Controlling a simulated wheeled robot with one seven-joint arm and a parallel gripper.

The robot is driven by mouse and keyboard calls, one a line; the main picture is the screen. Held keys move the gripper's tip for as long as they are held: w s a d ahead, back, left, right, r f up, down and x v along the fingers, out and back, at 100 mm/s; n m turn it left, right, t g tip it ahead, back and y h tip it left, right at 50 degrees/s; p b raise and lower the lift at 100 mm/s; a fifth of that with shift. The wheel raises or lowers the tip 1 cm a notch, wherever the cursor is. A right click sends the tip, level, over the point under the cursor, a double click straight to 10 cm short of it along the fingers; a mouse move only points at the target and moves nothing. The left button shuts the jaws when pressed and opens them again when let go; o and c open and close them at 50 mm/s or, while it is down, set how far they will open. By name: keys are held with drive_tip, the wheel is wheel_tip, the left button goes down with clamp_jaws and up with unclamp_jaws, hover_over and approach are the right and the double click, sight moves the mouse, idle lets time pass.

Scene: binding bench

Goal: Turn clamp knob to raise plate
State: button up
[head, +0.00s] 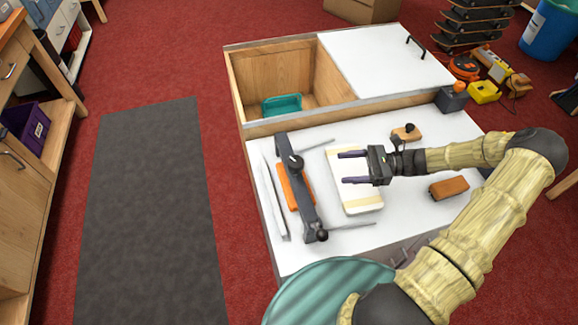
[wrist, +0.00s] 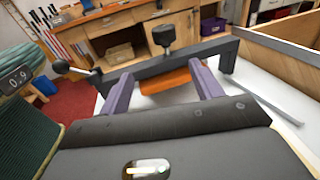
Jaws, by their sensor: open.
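The clamp is a dark grey crossbar (head: 304,200) on the white bench top. An upright black knob (head: 295,162) stands on the bar, and a black ball knob (head: 321,235) is at its near end. The upright knob (wrist: 163,37) and ball knob (wrist: 61,66) both show in the wrist view. I cannot tell which the task means. An orange plate (head: 291,188) lies under the bar, partly hidden by it. My gripper (head: 342,168) is open and empty, right of the bar and pointing at it, above a cream block. Its purple fingers (wrist: 161,72) touch no knob.
The cream block (head: 358,200) lies right of the clamp. A brown block (head: 448,187) and a wooden piece with a black knob (head: 406,133) lie farther right. Thin rods extend from the bar's ends. An open wooden bin (head: 245,92) with a teal tray (head: 283,105) is behind.

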sight(289, 165)
drive_tip(key=shift+w+d+m+t+y, duration=0.3)
drive_tip(key=shift+w+d, duration=0.05)
drive_tip(key=shift+a, duration=0.15)
drive_tip(key=a, duration=1.7)
drive_tip(key=shift+a, duration=0.1)
drive_tip(key=c, duration=1)
